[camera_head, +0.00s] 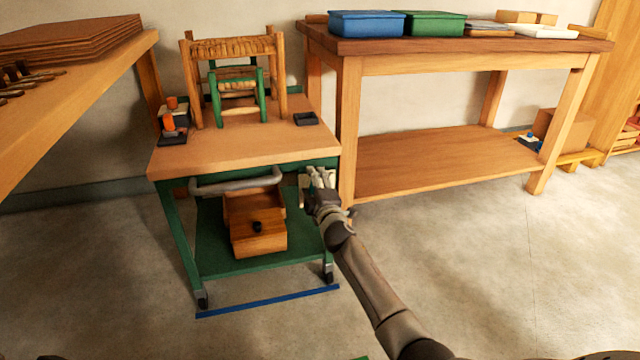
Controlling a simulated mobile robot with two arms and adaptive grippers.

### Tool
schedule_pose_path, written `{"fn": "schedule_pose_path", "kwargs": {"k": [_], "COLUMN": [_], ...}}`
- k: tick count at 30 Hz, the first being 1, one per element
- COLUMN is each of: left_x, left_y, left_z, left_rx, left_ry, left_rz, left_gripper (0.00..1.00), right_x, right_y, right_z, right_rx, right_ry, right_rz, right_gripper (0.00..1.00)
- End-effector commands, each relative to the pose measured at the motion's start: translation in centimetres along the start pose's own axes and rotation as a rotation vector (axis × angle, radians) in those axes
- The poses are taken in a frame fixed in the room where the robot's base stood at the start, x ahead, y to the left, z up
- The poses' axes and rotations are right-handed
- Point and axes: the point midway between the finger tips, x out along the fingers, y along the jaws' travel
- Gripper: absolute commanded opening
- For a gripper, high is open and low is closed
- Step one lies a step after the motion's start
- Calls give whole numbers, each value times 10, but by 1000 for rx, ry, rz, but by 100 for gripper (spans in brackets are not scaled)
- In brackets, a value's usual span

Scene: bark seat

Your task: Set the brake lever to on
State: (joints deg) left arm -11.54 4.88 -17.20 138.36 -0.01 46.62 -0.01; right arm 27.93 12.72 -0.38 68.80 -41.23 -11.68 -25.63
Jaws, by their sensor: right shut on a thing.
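A green-framed cart (250,258) with a wooden top stands in the middle left on casters. My right gripper (318,180) is at the cart's front right corner, just under the top, at a small pale plate (303,188). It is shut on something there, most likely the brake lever. The lever itself is hidden by the gripper, so I cannot tell its setting. My left gripper is not in view.
A grey handle (236,183) runs along the cart's front. An open wooden drawer box (258,232) sits on its lower shelf. A workbench (450,165) stands close on the right. A blue line (268,301) marks the floor. The floor in front is clear.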

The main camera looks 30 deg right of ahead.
Motion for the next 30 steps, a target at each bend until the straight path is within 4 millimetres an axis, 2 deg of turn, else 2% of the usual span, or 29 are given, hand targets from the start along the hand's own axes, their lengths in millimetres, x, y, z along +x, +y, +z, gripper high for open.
{"fn": "schedule_pose_path", "kwargs": {"k": [12, 29, 30], "left_x": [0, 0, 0], "left_y": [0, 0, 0], "left_z": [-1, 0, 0], "left_rx": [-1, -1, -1], "left_ry": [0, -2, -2], "left_rz": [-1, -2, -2], "left_gripper": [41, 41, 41], "right_x": [0, 0, 0], "right_y": [-1, -1, -1], "right_z": [-15, -17, -17], "right_rx": [-200, -234, -234], "right_ry": [1, 2, 2], "right_rz": [1, 2, 2], "right_gripper": [10, 10, 55]}}
